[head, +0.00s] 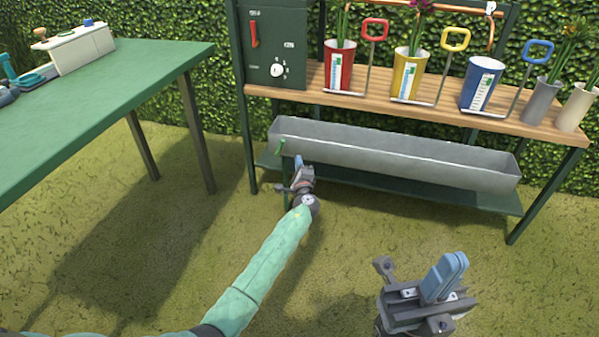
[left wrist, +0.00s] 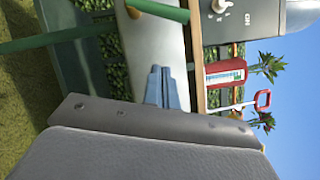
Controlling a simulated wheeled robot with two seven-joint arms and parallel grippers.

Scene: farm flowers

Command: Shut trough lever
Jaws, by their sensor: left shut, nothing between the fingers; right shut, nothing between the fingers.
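The long grey metal trough (head: 400,158) sits on the lower shelf of the green stand. A small green lever (head: 281,146) shows at the trough's left end, close to my left gripper (head: 299,163). My left gripper is shut and empty, with its blue fingertips just right of the lever and in front of the trough. In the left wrist view the shut fingers (left wrist: 162,88) are in front of the trough's grey wall, and a green bar of the lever (left wrist: 158,10) lies apart from them at the top. My right gripper (head: 448,275) is shut and empty, low over the grass.
A green table (head: 110,85) is at the left. The grass between is open.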

